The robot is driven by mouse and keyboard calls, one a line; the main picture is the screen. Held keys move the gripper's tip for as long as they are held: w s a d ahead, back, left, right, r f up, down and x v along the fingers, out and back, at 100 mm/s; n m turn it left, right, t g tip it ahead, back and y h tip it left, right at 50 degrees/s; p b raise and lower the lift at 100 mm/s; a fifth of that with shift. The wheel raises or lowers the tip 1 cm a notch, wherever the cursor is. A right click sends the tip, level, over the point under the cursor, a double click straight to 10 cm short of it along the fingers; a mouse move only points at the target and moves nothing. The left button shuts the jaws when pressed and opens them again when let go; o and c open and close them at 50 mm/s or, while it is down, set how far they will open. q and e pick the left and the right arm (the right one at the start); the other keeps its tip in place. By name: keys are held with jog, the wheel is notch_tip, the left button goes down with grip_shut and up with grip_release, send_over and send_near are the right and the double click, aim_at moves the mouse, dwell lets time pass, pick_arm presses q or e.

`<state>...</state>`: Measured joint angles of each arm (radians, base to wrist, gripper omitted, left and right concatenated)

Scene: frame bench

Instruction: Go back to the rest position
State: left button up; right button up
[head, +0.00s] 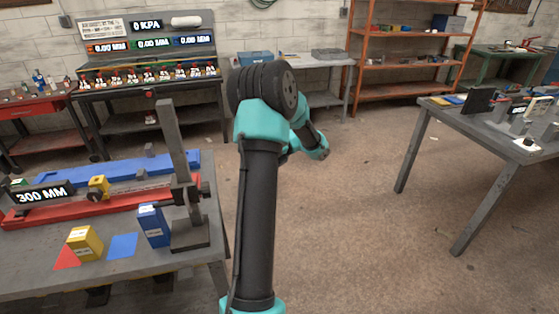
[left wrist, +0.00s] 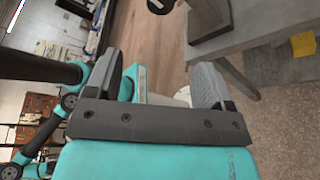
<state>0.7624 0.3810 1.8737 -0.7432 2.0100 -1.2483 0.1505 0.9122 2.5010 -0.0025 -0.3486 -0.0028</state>
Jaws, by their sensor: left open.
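My left gripper (left wrist: 165,72) shows in the left wrist view with its two grey fingers wide apart. I see nothing clamped between them. Part of a teal and black arm of mine also shows at the left of that view. In the head view one of my arms rises from the bottom centre and bends at a black joint, with a teal link pointing away to the right. No gripper fingers can be made out there. My right gripper is in neither view.
A grey bench (head: 120,288) at the left holds a red rail (head: 130,195), a blue rail (head: 75,176), a dark upright post (head: 172,135), a yellow block (head: 85,243) and a blue block (head: 153,226). Another table (head: 470,140) stands right. Open floor (head: 370,240) lies between.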

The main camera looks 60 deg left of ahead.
pick_arm(q)
jog(key=shift+w+r, duration=0.1)
jog(key=shift+w, duration=0.1)
dwell(0.5)
jog(key=w+d+f+n+t, duration=0.1)
jog(key=w+d+f+t, duration=0.35)
jog(key=d+f, duration=0.6)
jog(key=w+d+f+n+t, duration=0.1)
jog(key=w+d+f+t, duration=0.2)
jog(key=w+d+f, duration=0.7)
jog(key=d+f+n+t, duration=0.4)
jog(key=d+f, duration=0.4)
jog(key=d, duration=0.4)
jog(key=d+f+n+t+h, duration=0.1)
jog(key=d+f+n+t, duration=0.3)
jog(key=d+f, duration=0.5)
jog(key=shift+s+d+n+t+h, duration=0.35)
jog(key=shift+d+n, duration=0.45)
jog(key=shift+d, duration=0.8)
